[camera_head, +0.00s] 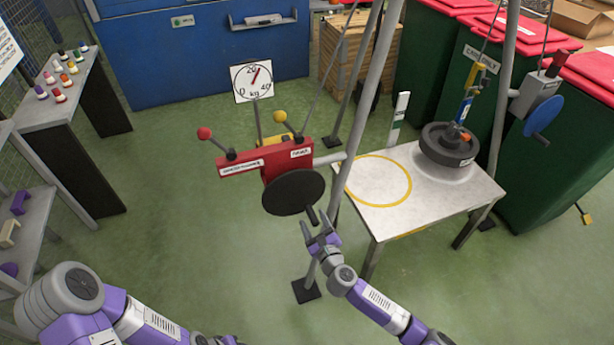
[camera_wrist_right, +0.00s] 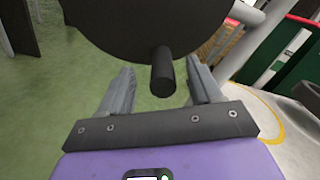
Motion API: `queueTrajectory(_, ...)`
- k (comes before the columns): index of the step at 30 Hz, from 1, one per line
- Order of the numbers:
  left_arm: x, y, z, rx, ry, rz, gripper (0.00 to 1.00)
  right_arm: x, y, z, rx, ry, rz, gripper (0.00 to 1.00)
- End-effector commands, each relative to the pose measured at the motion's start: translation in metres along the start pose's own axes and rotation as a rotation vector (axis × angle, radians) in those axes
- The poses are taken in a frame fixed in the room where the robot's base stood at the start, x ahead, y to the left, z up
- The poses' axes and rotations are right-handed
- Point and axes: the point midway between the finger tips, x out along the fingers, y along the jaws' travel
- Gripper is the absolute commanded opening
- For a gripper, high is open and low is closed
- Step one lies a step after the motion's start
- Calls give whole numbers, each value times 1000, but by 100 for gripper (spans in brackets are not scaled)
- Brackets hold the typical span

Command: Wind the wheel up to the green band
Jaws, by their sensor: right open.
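A dark wheel (camera_head: 448,145) rests at the back of a white table (camera_head: 472,200), beneath a blue and yellow hook block (camera_head: 466,95). A white post (camera_head: 399,118) with a green band stands behind the table. A red winch housing (camera_head: 288,163) carries a round black crank disc (camera_head: 293,192) with a short black handle (camera_head: 311,216). My right gripper (camera_head: 315,224) is open just below the disc. In the right wrist view the handle (camera_wrist_right: 162,72) shows between the two open fingers, with gaps at both sides. My left arm shows at lower left; its gripper is out of view.
A dial (camera_head: 251,82) marked in kg stands behind the winch. Two levers, red-knobbed (camera_head: 204,133) and yellow-knobbed (camera_head: 280,117), rise from the housing. Grey frame legs (camera_head: 362,110) pass close right of the crank. A blue disc (camera_head: 543,116) hangs on a box at right.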

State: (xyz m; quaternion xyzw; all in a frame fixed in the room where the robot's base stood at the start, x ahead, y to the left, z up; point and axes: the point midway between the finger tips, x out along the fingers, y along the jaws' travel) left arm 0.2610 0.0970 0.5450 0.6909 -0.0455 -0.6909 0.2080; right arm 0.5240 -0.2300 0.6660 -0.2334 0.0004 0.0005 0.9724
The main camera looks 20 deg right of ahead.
Motion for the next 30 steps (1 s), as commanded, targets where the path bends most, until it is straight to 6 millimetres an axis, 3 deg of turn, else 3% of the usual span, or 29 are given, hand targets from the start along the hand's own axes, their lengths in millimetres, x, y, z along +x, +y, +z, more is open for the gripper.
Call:
queueTrajectory(21, 0, 0, 0, 0, 0, 0, 43, -58, -1, 0, -1, 0, -2, 64)
queueTrajectory(30, 0, 0, 0, 0, 0, 0, 43, -68, 0, 1, 0, -1, -1, 64)
